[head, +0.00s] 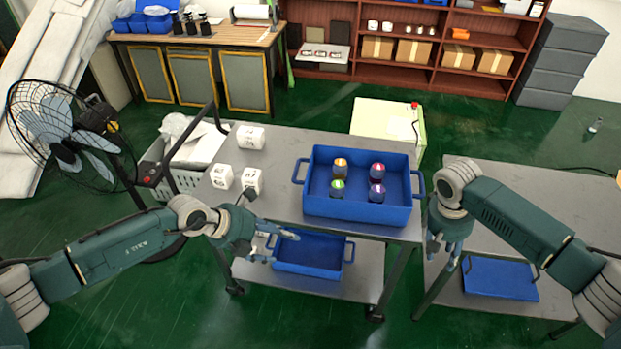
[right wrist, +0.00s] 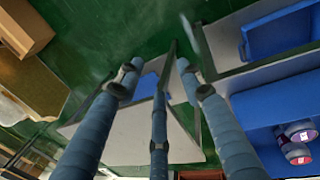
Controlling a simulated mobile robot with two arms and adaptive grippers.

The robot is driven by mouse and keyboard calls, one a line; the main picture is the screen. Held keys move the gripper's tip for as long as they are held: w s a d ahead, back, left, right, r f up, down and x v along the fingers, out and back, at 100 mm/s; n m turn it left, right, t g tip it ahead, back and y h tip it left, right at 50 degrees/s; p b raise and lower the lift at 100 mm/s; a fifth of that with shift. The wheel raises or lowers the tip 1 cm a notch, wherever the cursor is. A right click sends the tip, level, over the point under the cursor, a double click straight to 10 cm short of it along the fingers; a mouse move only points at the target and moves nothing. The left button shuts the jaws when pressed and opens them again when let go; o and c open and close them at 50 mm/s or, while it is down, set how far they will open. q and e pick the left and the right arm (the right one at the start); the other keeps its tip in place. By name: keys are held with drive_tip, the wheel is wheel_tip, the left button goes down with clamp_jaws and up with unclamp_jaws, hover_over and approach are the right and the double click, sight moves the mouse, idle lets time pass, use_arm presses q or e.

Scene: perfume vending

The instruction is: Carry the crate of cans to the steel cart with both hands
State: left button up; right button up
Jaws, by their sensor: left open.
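A blue crate (head: 322,206) stands upright on the grey top of the middle cart (head: 285,150), with a handle at each end. Several cans (head: 377,171) with coloured tops stand inside it. A second grey steel cart (head: 545,200) is to the right, across a narrow gap; its visible top is mostly bare. My left gripper (head: 262,248) is open and empty, left of and nearer than the crate, by the front edge of the middle cart. My right gripper (head: 440,250) is open and empty in front of the gap, clear of the crate's right handle. Its spread fingers also show in the right wrist view (right wrist: 160,75).
White boxes (head: 222,176) stand on the cart left of the crate. Blue trays sit on the lower shelves, one under the crate (head: 310,255) and one at right (head: 500,278). A pale green box (head: 385,120) stands behind.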

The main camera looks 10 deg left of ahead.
drive_tip(key=shift+w+f, duration=0.2)
drive_tip(key=shift+w, duration=0.1)
drive_tip(key=o, duration=0.8)
drive_tip(key=shift+w+f, duration=0.1)
drive_tip(key=shift+w, duration=0.05)
drive_tip(key=v, duration=1.2)
drive_tip(key=shift+w+r, duration=0.25)
